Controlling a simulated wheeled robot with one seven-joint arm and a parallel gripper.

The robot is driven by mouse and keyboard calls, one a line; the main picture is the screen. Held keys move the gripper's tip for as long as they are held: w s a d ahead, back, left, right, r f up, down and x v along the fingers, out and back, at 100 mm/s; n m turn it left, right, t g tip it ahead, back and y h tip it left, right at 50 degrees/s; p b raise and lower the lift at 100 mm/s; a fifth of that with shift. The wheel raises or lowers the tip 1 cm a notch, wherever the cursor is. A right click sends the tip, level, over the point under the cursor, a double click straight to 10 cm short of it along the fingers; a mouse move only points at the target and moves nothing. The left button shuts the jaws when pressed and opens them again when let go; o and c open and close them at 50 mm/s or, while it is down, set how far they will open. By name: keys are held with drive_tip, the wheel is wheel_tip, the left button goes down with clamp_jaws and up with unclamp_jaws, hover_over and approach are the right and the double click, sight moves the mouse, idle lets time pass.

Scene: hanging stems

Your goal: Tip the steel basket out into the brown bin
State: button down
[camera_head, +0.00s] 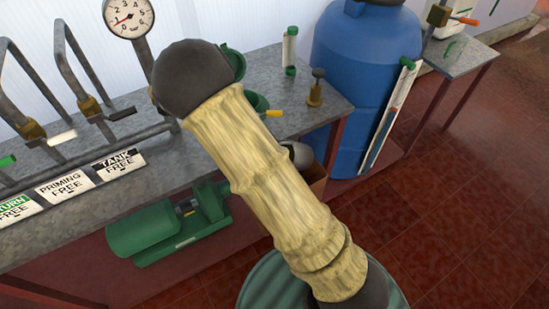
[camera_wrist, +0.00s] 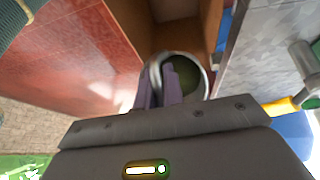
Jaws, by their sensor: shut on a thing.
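The steel basket (camera_wrist: 205,78) is a round, shiny metal vessel, with its rim between and beyond my fingers in the wrist view. A dark olive-green thing (camera_wrist: 182,74) shows inside its mouth. My gripper (camera_wrist: 160,92) has purple fingers shut on the basket's rim. The brown bin (camera_wrist: 172,28) is an open box behind the basket in the wrist view, and the basket is at or over its opening. In the head view a grey rounded part of the basket (camera_head: 301,156) shows past my arm above the bin's edge (camera_head: 319,187). My gripper is hidden there.
A grey bench (camera_head: 335,107) with valves and pipes runs along the wall. A green pump (camera_head: 150,232) sits below it. A large blue tank (camera_head: 350,75) stands right of the bin. Red tiled floor (camera_head: 450,225) is clear at the right.

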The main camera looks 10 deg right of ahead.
drive_tip(key=f+h+b, duration=0.1)
drive_tip(key=f+t+h+b, duration=0.1)
drive_tip(key=h, duration=0.1)
drive_tip(key=shift+a, duration=0.2)
drive_tip(key=h+b, duration=0.1)
drive_tip(key=b, duration=0.1)
drive_tip(key=f+t+h+b, duration=0.1)
drive_tip(key=h, duration=0.1)
drive_tip(key=shift+s+a+f+m+b, duration=0.1)
drive_tip(key=shift+a+f+m+b, duration=0.05)
drive_tip(key=shift+m+b, duration=0.2)
drive_tip(key=h+b, duration=0.2)
drive_tip(key=f+t+h+b, duration=0.1)
drive_tip(key=h+b, duration=0.1)
drive_tip(key=b, duration=0.1)
drive_tip(key=d+f+t+h+b, duration=0.1)
drive_tip(key=b, duration=0.1)
drive_tip(key=shift+w+f+m+h, duration=0.15)
drive_tip(key=shift+w+m+h, duration=0.05)
drive_tip(key=shift+m+h, duration=0.2)
drive_tip(key=shift+h+b, duration=0.5)
drive_tip(key=shift+b, duration=0.25)
drive_tip(key=shift+s+d, duration=0.1)
drive_tip(key=shift+d, duration=0.1)
